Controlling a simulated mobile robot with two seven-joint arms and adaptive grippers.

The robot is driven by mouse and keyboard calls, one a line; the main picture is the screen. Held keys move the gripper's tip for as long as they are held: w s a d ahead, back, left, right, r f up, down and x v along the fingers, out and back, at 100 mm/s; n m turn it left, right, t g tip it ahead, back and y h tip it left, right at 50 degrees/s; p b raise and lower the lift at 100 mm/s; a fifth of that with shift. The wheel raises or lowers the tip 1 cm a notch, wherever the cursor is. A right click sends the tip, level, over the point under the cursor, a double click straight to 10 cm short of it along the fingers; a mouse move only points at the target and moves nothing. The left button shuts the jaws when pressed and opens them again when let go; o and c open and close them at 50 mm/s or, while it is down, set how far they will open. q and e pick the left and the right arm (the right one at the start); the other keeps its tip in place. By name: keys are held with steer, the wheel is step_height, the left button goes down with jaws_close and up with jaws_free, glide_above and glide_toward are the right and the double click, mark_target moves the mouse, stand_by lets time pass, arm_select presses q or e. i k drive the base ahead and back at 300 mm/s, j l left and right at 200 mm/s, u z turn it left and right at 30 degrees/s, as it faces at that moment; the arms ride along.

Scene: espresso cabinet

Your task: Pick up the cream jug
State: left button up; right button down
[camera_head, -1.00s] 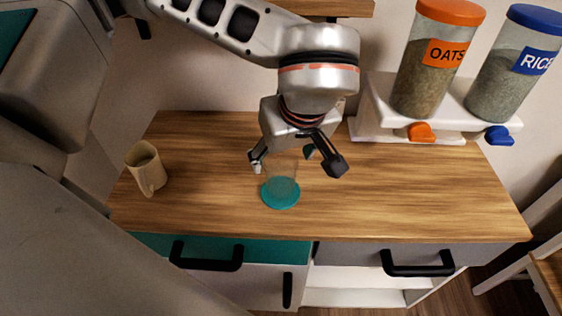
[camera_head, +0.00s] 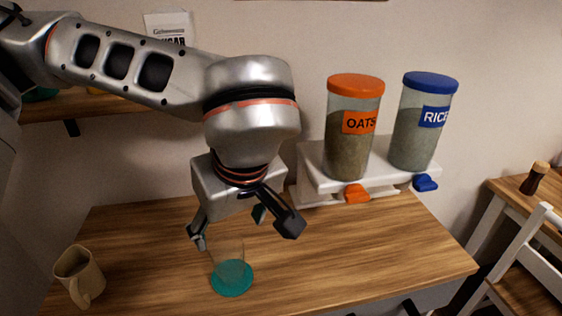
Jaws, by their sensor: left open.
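A small cream-coloured jug (camera_head: 80,276) with a handle stands upright on the wooden counter at the left in the head view. My left gripper (camera_head: 244,232) is open, pointing down, with its fingers spread. It is well to the right of the jug and apart from it, just above and behind a clear glass (camera_head: 229,268). I cannot tell whether a finger touches the glass. My right gripper is not in view.
The glass stands on a round teal coaster (camera_head: 232,291). A white dispenser stand (camera_head: 312,172) holds the oats jar (camera_head: 348,145) and rice jar (camera_head: 415,140) at the back right. The counter (camera_head: 380,250) is clear at the right. A table and chair stand far right.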

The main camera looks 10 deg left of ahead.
mark_target(82, 284)
steer(key=k, duration=1)
